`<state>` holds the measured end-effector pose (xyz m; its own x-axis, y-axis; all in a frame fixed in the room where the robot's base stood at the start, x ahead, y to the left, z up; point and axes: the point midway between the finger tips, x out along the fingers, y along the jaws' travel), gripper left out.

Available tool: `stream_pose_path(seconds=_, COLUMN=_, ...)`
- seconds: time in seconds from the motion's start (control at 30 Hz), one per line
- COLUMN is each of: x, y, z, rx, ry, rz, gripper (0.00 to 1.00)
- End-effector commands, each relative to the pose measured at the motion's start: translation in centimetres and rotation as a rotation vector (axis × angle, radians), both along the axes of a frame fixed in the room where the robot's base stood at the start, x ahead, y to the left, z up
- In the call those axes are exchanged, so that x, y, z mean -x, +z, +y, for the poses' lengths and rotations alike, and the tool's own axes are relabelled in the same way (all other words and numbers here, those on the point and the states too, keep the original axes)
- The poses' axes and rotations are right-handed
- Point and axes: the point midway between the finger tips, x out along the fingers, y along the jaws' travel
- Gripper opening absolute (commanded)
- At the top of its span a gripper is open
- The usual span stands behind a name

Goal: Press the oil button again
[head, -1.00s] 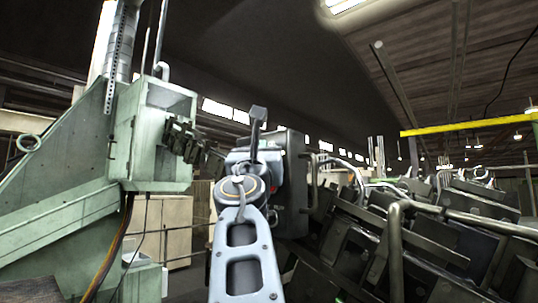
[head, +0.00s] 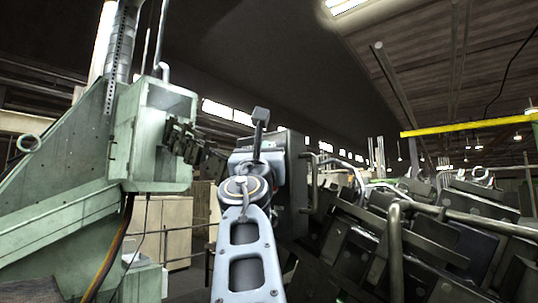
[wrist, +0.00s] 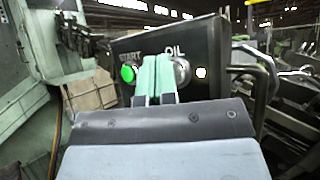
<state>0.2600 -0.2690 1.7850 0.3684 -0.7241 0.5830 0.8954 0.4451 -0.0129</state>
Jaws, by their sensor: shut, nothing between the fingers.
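In the wrist view a dark control panel (wrist: 203,45) faces me, with the labels START and OIL. The OIL button (wrist: 183,72) is a round, silvery button under the OIL label, partly hidden by my fingers. The green START button (wrist: 128,73) is to its left. My gripper (wrist: 156,62) is shut and empty, its pale green fingertips in front of the panel between the two buttons, overlapping the OIL button's left side. I cannot tell whether they touch it. In the head view the dark panel box (head: 293,150) stands behind my arm, and my fingers are hidden.
A small white lamp (wrist: 201,72) sits right of the OIL button. Bent metal pipes (wrist: 262,70) stand right of the panel. In the head view a green machine housing (head: 155,140) is at the left, and dark machinery (head: 440,235) fills the right.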

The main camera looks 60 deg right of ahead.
Motion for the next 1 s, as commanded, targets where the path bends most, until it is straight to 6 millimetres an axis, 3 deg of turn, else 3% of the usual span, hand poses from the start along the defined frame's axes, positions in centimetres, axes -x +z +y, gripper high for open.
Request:
stream_pose_path(seconds=0.53, x=0.0, y=0.0, z=-0.2, rx=0.0, ry=-0.001, rz=-0.001, gripper=0.0)
stream_pose_path(seconds=1.0, x=-0.1, y=0.0, z=1.5, rx=-0.001, ry=0.001, rz=0.0, gripper=0.0)
